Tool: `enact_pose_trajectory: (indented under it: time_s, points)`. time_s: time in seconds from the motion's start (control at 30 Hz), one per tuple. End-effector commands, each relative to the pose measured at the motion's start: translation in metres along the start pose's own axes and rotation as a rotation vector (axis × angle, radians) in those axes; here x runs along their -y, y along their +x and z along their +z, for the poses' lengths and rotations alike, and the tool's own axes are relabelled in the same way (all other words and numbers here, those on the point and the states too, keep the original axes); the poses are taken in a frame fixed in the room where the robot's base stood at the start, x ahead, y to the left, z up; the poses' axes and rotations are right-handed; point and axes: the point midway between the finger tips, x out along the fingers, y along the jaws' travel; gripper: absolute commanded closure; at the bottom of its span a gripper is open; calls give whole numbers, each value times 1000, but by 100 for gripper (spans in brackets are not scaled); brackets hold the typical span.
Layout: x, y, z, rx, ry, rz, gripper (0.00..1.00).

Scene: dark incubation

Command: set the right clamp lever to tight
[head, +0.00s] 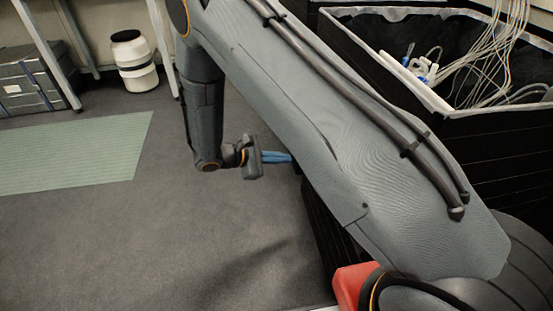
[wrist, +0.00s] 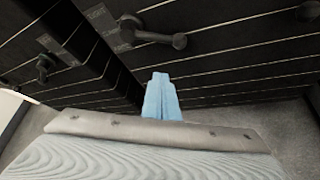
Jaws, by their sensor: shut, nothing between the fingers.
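In the wrist view, a dark clamp lever (wrist: 155,37) is on the black striped panel just beyond my fingers. Its arm points right in the picture from a round pivot, ending in a knob. Small grey labels (wrist: 118,40) are beside the pivot, too blurred to read surely. A second lever (wrist: 44,66) is at the left with its own label. Part of a third dark fitting (wrist: 309,11) shows at the right edge. Which is the right clamp lever I cannot tell. My gripper (wrist: 161,77) has its blue fingers together, empty and apart from the levers; it also shows in the head view (head: 288,158).
A black striped enclosure (head: 500,165), open-topped with white cables (head: 500,50) inside, stands at the right. My arm hides its near side. A green mat (head: 70,155), a white canister (head: 135,60) and a grey case (head: 35,80) are at left. The grey floor (head: 150,240) is clear.

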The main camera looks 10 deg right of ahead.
Motion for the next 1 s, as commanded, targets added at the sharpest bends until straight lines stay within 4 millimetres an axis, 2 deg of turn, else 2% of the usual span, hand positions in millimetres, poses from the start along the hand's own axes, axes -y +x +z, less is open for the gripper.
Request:
enact_pose_trajectory:
  time_s: [0.03, 0.27, 0.4, 0.6, 1.0]
  points:
    - [1, 12, -1, 2, 0, -3, 100]
    - [2, 58, -1, 2, 0, -3, 100]
    - [0, 46, 19, -1, 1, 1, 100]
    - [0, 40, 34, -1, 0, 0, 100]
    - [1, 39, 38, 0, 0, -1, 100]
